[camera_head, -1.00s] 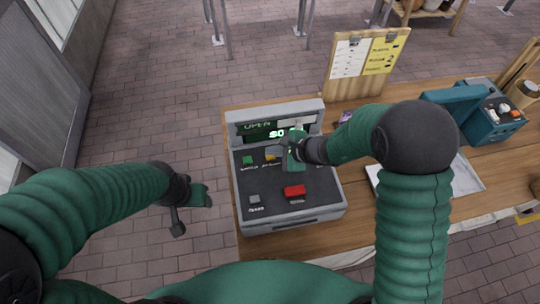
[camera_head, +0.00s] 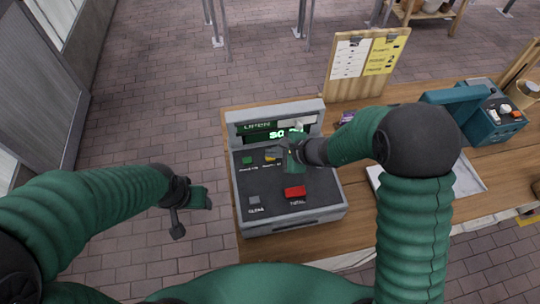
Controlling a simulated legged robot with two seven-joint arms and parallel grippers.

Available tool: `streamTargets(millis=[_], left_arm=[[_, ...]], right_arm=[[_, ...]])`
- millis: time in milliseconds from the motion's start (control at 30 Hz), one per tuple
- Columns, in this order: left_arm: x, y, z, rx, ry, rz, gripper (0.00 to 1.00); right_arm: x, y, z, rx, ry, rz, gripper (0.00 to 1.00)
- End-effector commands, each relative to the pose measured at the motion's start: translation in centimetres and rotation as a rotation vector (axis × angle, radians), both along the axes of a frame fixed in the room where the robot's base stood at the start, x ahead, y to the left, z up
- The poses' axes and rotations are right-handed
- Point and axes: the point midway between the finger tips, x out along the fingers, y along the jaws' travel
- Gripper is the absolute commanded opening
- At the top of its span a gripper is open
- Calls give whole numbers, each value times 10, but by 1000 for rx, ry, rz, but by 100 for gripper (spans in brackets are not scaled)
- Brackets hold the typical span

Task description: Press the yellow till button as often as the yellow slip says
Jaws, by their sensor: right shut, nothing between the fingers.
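The till (camera_head: 325,212) stands on the wooden table, with a green button (camera_head: 247,160), a grey button (camera_head: 254,200) and a red button (camera_head: 295,192). The yellow button (camera_head: 271,155) is partly covered by my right gripper (camera_head: 280,154), which is shut and empty at it; I cannot tell whether it touches. The till's display (camera_head: 272,134) shows green characters, partly hidden by the gripper. The yellow slip (camera_head: 383,57) is on the upright wooden board, its writing too small to read. My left gripper (camera_head: 190,208) hangs left of the table, away from the till; its jaws are unclear.
A white slip (camera_head: 350,58) is beside the yellow one on the board (camera_head: 345,88). A white tray or sheet (camera_head: 466,180) and a teal machine (camera_head: 490,115) are on the right of the table. The floor left of the table is clear.

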Motion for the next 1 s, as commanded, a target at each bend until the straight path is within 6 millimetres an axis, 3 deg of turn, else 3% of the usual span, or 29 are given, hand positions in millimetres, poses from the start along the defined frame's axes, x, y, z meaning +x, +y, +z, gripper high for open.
streamTargets(millis=[667,1000], left_arm=[[0,0,-4,0,0,0,58],[0,0,5,0,0,0,58]], right_arm=[[0,0,-3,-1,1,0,0],[0,-1,14,-1,1,0,0]])
